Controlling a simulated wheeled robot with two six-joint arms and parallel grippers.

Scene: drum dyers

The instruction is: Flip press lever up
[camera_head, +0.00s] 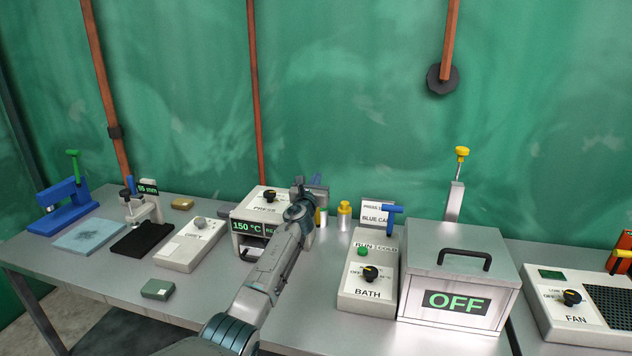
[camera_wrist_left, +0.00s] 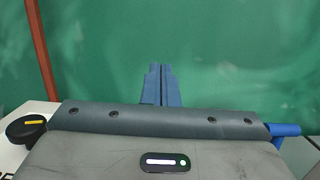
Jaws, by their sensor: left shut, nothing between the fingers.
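The press (camera_head: 247,228) is a pale box with a black knob, a PRESS label and a green 150 °C readout. My left gripper (camera_head: 318,190) is beside its right top edge, shut and empty. In the left wrist view its closed fingers (camera_wrist_left: 161,84) point at the green wall. A blue bar (camera_wrist_left: 286,130) shows at the right of that view, partly hidden by the gripper body; I cannot tell for sure whether it is the press lever. My arm and gripper hide the press's right side, so the lever's position is unclear. My right gripper is not in view.
A blue T-shaped handle (camera_head: 393,210) stands by a white card (camera_head: 375,216). The bath panel (camera_head: 369,285) and metal OFF box (camera_head: 459,272) are right of my arm. Yellow-capped bottles (camera_head: 344,215) stand behind it. A grey control box (camera_head: 190,245) is left of the press.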

